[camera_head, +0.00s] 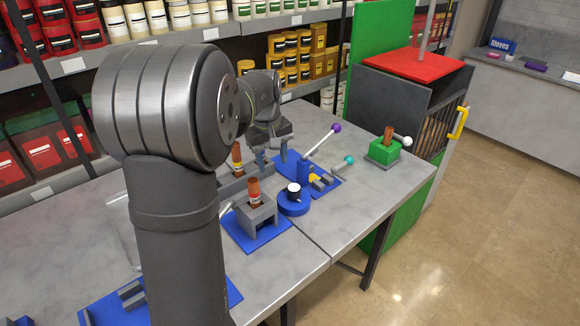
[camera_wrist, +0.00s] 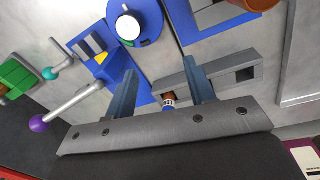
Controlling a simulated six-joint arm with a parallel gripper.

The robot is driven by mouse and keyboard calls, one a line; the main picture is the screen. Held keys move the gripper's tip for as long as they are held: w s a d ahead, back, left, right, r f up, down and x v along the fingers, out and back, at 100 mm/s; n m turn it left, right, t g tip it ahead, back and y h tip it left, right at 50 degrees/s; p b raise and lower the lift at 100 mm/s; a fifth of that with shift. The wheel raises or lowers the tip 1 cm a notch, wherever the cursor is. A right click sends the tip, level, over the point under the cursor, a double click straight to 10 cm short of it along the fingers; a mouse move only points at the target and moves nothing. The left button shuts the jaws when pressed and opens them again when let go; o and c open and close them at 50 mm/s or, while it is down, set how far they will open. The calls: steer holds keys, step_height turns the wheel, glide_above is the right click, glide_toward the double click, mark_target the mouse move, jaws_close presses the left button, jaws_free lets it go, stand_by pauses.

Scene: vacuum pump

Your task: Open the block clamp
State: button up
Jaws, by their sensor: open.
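A lever clamp stands on a blue plate (camera_head: 322,188), with a yellow piece (camera_head: 315,178), grey blocks, a long lever with a purple knob (camera_head: 335,127) and a shorter one with a teal knob (camera_head: 349,160). I take it for the block clamp, though I cannot be sure. Its long lever slants up and right in the head view. In the wrist view the purple knob (camera_wrist: 38,123) is at left, outside my fingers. My gripper (camera_head: 272,156) is open above the table, left of the lever; in the wrist view (camera_wrist: 163,82) nothing is held between its fingers.
A grey block (camera_wrist: 235,68) with a brown vial (camera_wrist: 168,97) shows beyond my fingers. A blue round fixture with a white knob (camera_head: 293,188) and a grey stand (camera_head: 256,214) are nearby. A green block (camera_head: 384,153) sits further right. Clear tabletop lies at front right.

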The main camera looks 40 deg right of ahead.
steer(key=shift+m, duration=0.3)
steer(key=d+f, duration=0.1)
steer(key=s+d+f, duration=0.1)
steer(key=d+f, duration=0.2)
steer(key=d, duration=0.1)
steer(key=shift+s+f, duration=0.15)
steer(key=shift+s, duration=0.1)
